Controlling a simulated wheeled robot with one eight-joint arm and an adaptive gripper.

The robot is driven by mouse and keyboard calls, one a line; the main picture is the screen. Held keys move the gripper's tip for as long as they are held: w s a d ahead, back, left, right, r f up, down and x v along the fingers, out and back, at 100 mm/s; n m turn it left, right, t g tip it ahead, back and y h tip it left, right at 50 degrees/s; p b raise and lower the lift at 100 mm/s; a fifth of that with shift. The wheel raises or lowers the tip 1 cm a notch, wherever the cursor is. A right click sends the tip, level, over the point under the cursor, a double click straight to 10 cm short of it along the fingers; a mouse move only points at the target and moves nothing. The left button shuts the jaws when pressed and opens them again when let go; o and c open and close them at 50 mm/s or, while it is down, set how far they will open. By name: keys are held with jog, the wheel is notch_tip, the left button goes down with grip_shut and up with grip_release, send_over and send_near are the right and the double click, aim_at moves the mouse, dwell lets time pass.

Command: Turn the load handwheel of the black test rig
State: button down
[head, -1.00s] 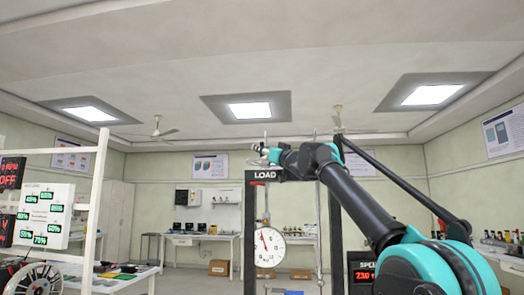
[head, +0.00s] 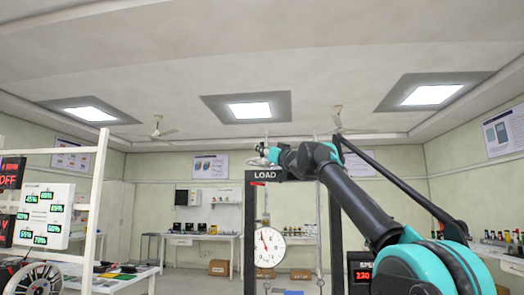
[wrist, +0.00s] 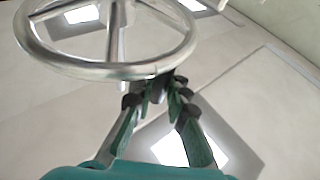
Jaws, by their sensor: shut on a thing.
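The black test rig (head: 249,225) stands ahead of me in the head view as an upright frame with a LOAD label on its top beam. The load handwheel (wrist: 115,71) is a silver spoked ring; in the wrist view it fills the upper left. In the head view it is small and partly hidden above the beam. My gripper (wrist: 158,94) is shut at the near edge of the wheel, its fingertips around a dark piece by the rim. The exact contact is hard to see. In the head view my gripper (head: 272,154) is just above the beam's left end.
A round white dial gauge (head: 269,246) hangs inside the frame. A red-digit speed display (head: 360,273) is at the right post. A white rack with meter panels (head: 45,217) stands at the left. Workbenches line the walls. Space above the rig looks clear.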

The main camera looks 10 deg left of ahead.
jog(key=shift+w+d+n+g+y, duration=0.15)
jog(key=shift+d+n+g+y, duration=0.65)
jog(key=shift+g+y, duration=0.3)
jog(key=shift+d+n+g+y, duration=0.35)
jog(key=shift+n+g+y, duration=0.45)
jog(key=shift+g, duration=0.45)
jog(key=shift+d+n+g+y, duration=0.35)
jog(key=shift+n+g+y, duration=0.4)
jog(key=shift+g, duration=0.5)
jog(key=c, duration=1.5)
grip_release()
jog(key=v, duration=1.2)
